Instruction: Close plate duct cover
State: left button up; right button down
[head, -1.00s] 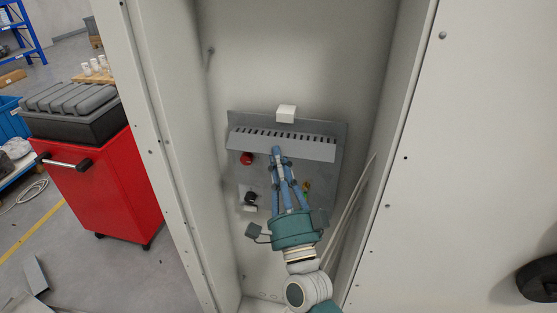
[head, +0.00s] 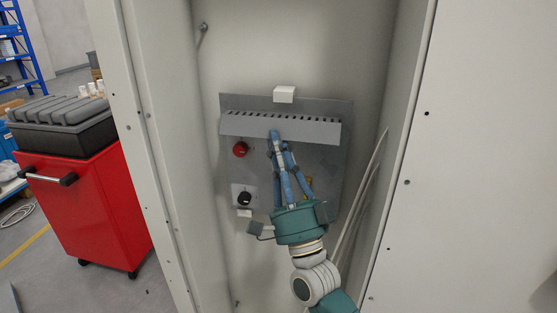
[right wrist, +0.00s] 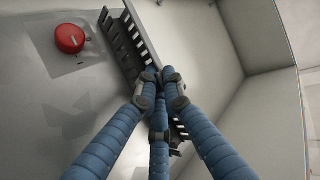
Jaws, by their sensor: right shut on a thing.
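The grey plate duct cover (head: 235,126) is a long strip with a row of dark slots along its top edge, across the upper part of a grey plate (head: 325,165) inside the cabinet. The slotted duct also shows in the right wrist view (right wrist: 128,48), crossing at a slant. My right gripper (head: 275,138) reaches up from below, its blue fingers at the middle of the cover's lower edge. In the right wrist view its fingertips (right wrist: 158,82) come together on the strip and hide part of it. My left gripper is not in view.
A white block (head: 284,95) is above the duct. Cabinet walls stand close on both sides, with pale cables (head: 361,190) at right. A red cart (head: 98,210) is outside.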

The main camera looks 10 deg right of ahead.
jog(key=shift+f, duration=0.15)
jog(key=c, duration=1.9)
grip_release()
jog(key=shift+w, duration=0.1)
jog(key=shift+o, duration=0.2)
jog(key=v, duration=1.2)
jog(key=shift+d, duration=0.1)
